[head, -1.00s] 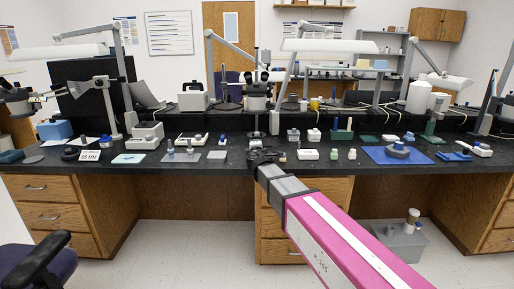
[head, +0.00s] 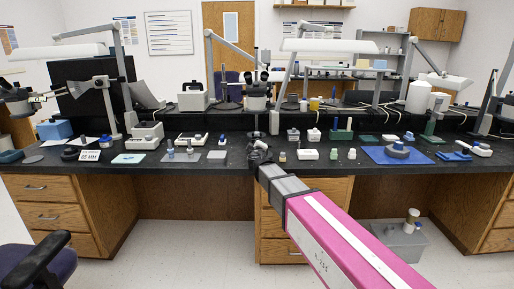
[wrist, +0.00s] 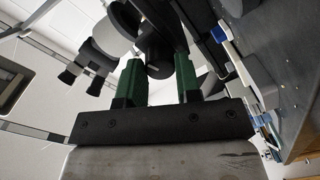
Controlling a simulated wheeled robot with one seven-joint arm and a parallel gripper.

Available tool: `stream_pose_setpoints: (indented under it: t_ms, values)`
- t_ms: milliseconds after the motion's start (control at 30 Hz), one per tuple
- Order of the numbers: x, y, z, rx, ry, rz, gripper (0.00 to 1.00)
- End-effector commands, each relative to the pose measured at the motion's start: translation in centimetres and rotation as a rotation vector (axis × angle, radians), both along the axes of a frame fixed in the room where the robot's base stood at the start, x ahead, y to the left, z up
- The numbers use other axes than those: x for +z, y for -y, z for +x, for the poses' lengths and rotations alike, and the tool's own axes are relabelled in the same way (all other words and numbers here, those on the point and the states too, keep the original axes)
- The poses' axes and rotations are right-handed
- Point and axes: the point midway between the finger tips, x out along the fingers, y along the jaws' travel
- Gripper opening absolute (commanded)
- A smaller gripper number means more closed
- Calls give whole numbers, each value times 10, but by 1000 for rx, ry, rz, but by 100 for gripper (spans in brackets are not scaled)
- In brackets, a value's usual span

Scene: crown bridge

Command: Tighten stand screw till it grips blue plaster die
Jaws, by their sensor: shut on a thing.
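My gripper (wrist: 158,78) has two green fingers, one on each side of a dark round knob (wrist: 158,62), which looks like the stand screw. The fingers are shut on it. In the head view my gripper (head: 259,152) is at the bench's middle, in front of the microscope (head: 258,95). The microscope also shows behind the left finger in the wrist view (wrist: 103,40). I cannot pick out the blue plaster die held at the stand; it may be hidden behind the knob or gripper.
The black bench (head: 225,165) carries many small items. A blue mat (head: 375,152) with a grey-blue piece lies to the right. Small white and green blocks (head: 308,154) stand just right of my gripper. A grey box (head: 397,245) is on the floor below.

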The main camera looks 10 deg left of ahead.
Motion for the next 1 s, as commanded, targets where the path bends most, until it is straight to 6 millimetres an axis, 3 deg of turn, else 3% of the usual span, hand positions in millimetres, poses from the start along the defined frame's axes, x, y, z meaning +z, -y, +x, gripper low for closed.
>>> stream_pose_setpoints:
  t_ms: [433, 467, 533, 1000]
  values:
    - [-1, 1, 0, -1, -4, 11, 8]
    - [-1, 1, 0, -1, -4, 11, 35]
    - [-1, 1, 0, -1, -4, 11, 57]
    - [0, 3, -9, 0, -3, 11, 57]
